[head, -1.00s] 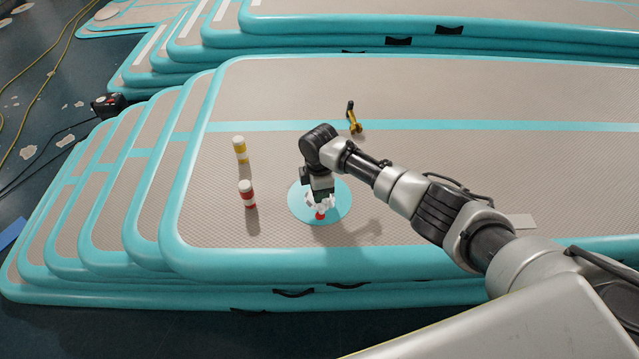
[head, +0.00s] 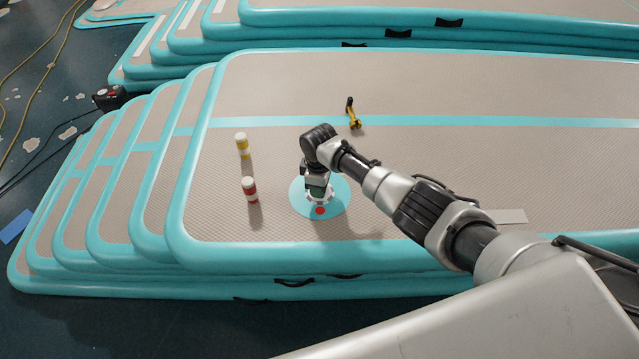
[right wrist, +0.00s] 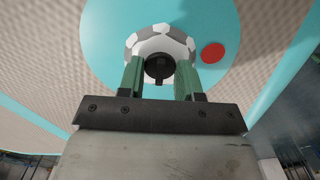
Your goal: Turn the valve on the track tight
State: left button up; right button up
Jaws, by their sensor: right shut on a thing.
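The valve (right wrist: 162,43) has a scalloped white and grey rim with a black centre. It sits on a round blue patch (right wrist: 105,45) with a red dot (right wrist: 213,53) beside the rim. In the head view the blue patch (head: 340,203) shows on the track, and the red dot (head: 320,211) is on its near side. My right gripper (head: 319,195) points down over the patch and hides much of the valve. In the right wrist view its green fingers (right wrist: 160,68) are on either side of the black centre, shut on the valve. My left gripper is not in view.
The grey track (head: 460,190) has blue edges and lies on a stack. A red and white bottle (head: 250,190) and a yellow and white bottle (head: 242,145) stand left of the patch. A yellow and black tool (head: 353,115) stands farther back.

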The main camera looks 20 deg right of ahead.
jog(key=o, duration=0.9)
notch_tip(320, 180, up, 11)
jog(key=shift+f+p, duration=0.1)
jog(key=shift+p, duration=1.1)
